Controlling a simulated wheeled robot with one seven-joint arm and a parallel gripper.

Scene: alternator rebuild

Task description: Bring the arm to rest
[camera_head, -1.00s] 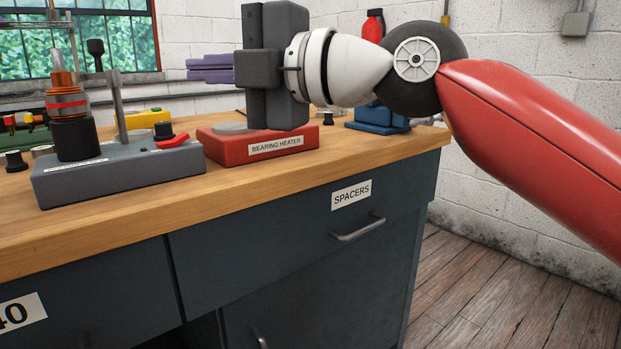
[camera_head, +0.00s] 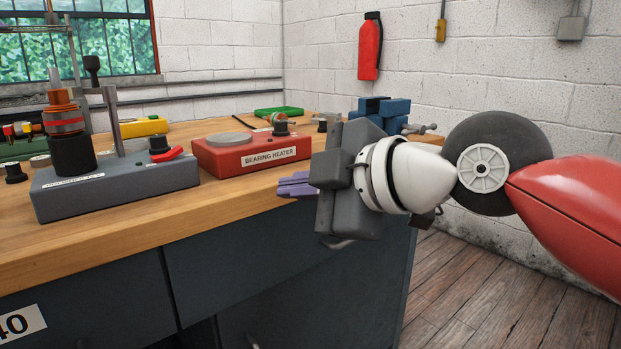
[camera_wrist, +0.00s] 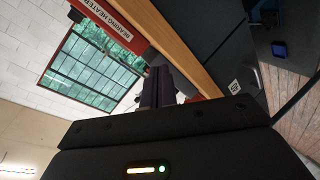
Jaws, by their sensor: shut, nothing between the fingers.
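My gripper (camera_head: 297,185) has purple fingers and a dark grey body. In the head view it is in front of the workbench's front edge, to the right of and lower than the red bearing heater (camera_head: 245,152). The fingers point left and are shut with nothing between them. In the wrist view the shut fingers (camera_wrist: 158,88) point toward the window, with the bearing heater (camera_wrist: 125,25) at the top. My arm comes in from the right in the head view. My gripper hides the spacers drawer label and most of its handle.
The wooden workbench (camera_head: 130,222) carries a grey press fixture (camera_head: 115,185), a blue vise (camera_head: 385,110) and a green tray (camera_head: 280,112). A red fire extinguisher (camera_head: 370,48) hangs on the white wall. Wooden floor (camera_head: 460,285) lies open right of the bench.

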